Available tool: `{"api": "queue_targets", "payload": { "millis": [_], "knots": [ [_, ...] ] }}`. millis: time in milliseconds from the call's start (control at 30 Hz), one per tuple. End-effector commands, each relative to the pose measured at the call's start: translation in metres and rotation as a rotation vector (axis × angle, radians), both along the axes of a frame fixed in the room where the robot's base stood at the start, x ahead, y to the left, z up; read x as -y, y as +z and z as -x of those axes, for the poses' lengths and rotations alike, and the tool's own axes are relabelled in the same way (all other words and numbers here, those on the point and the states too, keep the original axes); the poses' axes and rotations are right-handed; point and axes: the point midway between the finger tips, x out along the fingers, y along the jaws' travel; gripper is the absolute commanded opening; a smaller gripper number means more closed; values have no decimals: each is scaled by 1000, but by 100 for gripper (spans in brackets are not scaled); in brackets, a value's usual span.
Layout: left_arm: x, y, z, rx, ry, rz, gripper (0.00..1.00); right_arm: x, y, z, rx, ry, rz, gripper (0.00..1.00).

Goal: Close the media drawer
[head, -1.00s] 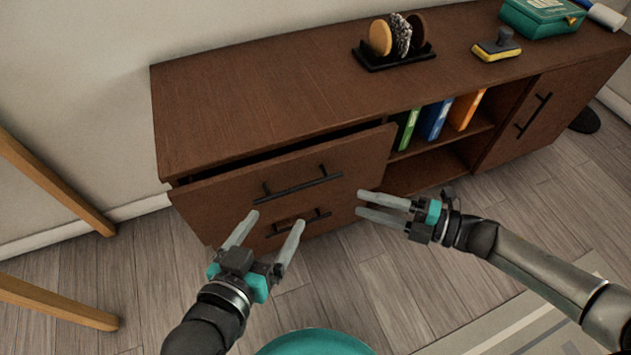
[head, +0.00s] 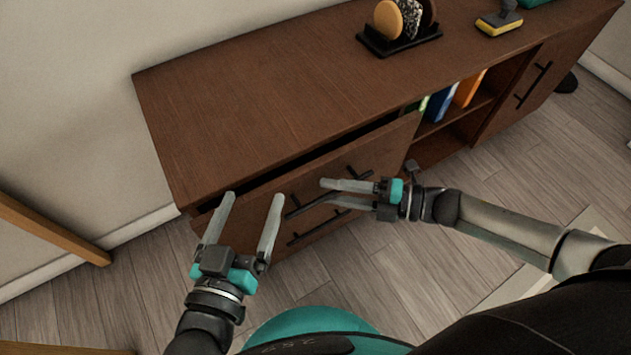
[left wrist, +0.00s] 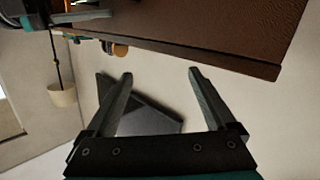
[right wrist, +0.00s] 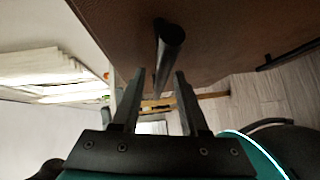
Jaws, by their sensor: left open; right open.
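The media drawer (head: 377,146) is the upper drawer at the left end of a dark brown wooden cabinet (head: 240,100). It stands slightly open, with a dark gap behind its front. My left gripper (head: 253,197) is open and empty, its fingers in front of the drawer front's left part. My right gripper (head: 322,192) is open, its fingers in front of the drawer's black bar handle (head: 357,173) and overlapping it in the head view. In the right wrist view the handle (right wrist: 168,45) is just beyond the fingertips. Contact cannot be told.
A lower drawer with a black handle (head: 302,237) sits below. A black holder (head: 400,43) with round items and a yellow-black brush (head: 498,24) stand on top. Books (head: 441,103) fill a middle shelf. Wooden legs (head: 50,229) stand at left.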

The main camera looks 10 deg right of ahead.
Motion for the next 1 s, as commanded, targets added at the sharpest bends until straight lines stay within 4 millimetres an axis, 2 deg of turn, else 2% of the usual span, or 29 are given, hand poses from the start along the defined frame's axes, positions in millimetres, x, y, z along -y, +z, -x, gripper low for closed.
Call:
{"api": "queue_targets", "payload": {
  "millis": [367,733,1000],
  "knots": [
    [1,0,1,6,0,5,89,-1,-1,1,-1,0,0,44],
    [1,0,1,5,0,5,89,-1,-1,1,0,0,0,2],
    [1,0,1,5,0,5,89,-1,-1,1,-1,0,0,0]
  ]
}}
